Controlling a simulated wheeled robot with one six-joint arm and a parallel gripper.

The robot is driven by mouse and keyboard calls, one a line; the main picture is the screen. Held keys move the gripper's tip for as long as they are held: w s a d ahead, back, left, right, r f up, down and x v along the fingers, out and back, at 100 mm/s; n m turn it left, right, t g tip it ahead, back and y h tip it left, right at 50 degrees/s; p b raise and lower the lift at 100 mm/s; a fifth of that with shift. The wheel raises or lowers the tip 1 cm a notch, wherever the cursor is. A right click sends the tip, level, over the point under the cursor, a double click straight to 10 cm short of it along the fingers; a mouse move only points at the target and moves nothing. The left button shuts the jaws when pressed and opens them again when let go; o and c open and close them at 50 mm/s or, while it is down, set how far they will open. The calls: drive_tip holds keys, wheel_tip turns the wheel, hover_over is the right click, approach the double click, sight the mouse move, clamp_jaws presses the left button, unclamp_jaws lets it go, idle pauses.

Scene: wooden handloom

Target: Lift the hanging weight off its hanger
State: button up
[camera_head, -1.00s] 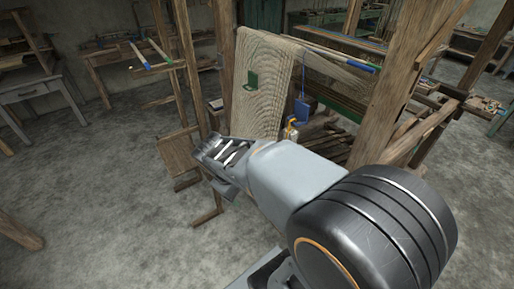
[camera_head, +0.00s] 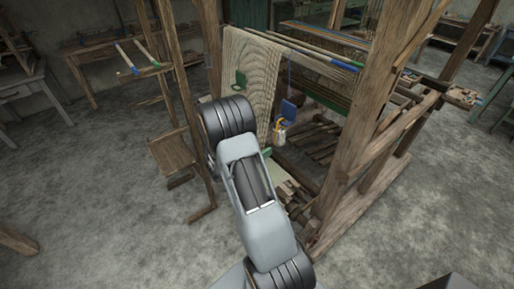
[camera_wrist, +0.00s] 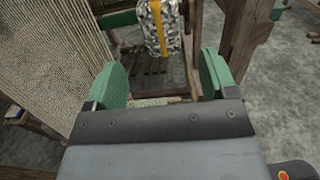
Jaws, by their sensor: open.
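The hanging weight (camera_wrist: 158,35) is a silvery, crinkled bundle with a yellow band in the wrist view. It hangs beyond my gripper, centred between the fingers in the picture, and its upper part is cut off. My gripper (camera_wrist: 163,78) has green fingers spread wide and nothing between them. In the head view the small pale weight (camera_head: 279,137) hangs beside the cloth, below a yellow piece (camera_head: 280,123) and a blue block (camera_head: 289,110). My arm hides most of my gripper there.
The woven cloth (camera_wrist: 45,55) hangs close on the left in the wrist view. A wooden loom post (camera_wrist: 245,38) stands on the right. In the head view, thick loom posts (camera_head: 386,95) and wooden treadles (camera_head: 318,140) surround the weight. Open floor (camera_head: 110,190) lies to the left.

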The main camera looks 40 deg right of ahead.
sight(275, 133)
drive_tip(key=shift+s+d+b, duration=0.2)
drive_tip(key=shift+d+b, duration=0.05)
drive_tip(key=shift+d, duration=2.2)
drive_tip(key=shift+s+d+b, duration=0.2)
drive_tip(key=shift+d, duration=2.25)
drive_tip(key=c, duration=1)
drive_tip(key=shift+r+p, duration=0.8)
drive_tip(key=shift+r, duration=0.55)
drive_tip(key=w+a, duration=0.1)
drive_tip(key=a, duration=1.3)
drive_tip(key=shift+w, duration=0.1)
